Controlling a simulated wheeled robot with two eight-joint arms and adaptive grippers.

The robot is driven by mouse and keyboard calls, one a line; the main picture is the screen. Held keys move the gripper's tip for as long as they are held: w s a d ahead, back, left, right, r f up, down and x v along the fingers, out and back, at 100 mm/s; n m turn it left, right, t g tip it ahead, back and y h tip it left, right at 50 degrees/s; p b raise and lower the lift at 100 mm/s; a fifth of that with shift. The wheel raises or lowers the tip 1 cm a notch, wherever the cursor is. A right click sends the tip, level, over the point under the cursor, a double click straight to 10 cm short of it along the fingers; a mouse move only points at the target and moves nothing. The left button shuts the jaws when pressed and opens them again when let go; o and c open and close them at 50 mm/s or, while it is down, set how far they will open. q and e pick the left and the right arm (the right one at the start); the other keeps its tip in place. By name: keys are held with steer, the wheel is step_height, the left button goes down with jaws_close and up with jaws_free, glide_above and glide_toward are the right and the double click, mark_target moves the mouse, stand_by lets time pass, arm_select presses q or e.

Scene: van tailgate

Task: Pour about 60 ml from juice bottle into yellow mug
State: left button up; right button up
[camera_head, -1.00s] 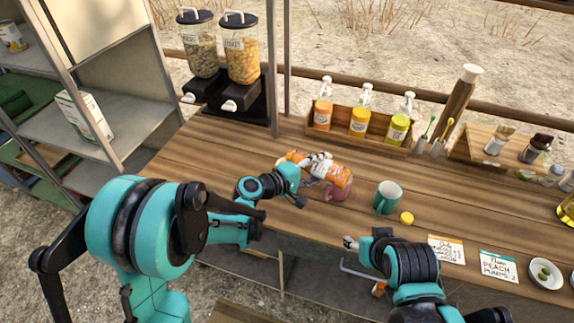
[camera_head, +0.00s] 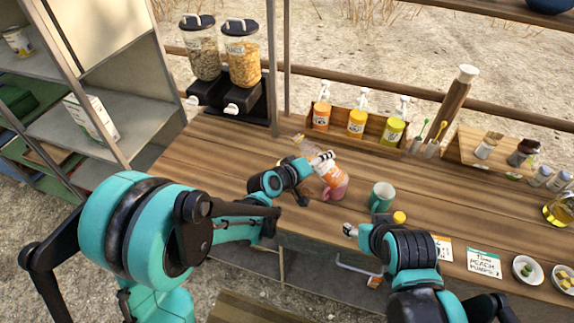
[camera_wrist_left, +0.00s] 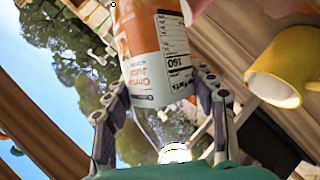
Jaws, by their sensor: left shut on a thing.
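The juice bottle (camera_head: 323,168) is clear with an orange-and-white label and stands tilted above the wooden counter. My left gripper (camera_head: 322,160) is shut on it. In the left wrist view the label of the bottle (camera_wrist_left: 155,50) shows between the two fingers of the left gripper (camera_wrist_left: 165,108).
A pink mug (camera_head: 335,190) is close by the bottle. A teal mug (camera_head: 381,196) and a small yellow round thing (camera_head: 399,217) stand to the right. A wooden rack with pump bottles (camera_head: 357,124) and cereal dispensers (camera_head: 242,65) are behind. The left counter is clear.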

arm_select(q)
steer(key=shift+w+a+r+m+y, duration=0.25)
steer(key=shift+a+r+m+y, duration=0.2)
steer(key=shift+m, duration=0.25)
steer(key=shift+r+m+t+y, duration=0.15)
steer(key=shift+m+t+y, duration=0.35)
steer(key=shift+m+y, duration=0.1)
steer(key=shift+d+m+t+y, duration=0.15)
steer(key=shift+m+t+y, duration=0.25)
steer(key=shift+m+y, duration=0.35)
steer(key=shift+m+t+y+b, duration=0.5)
steer(key=shift+m+t+b, duration=0.1)
steer(key=shift+m+b, duration=0.55)
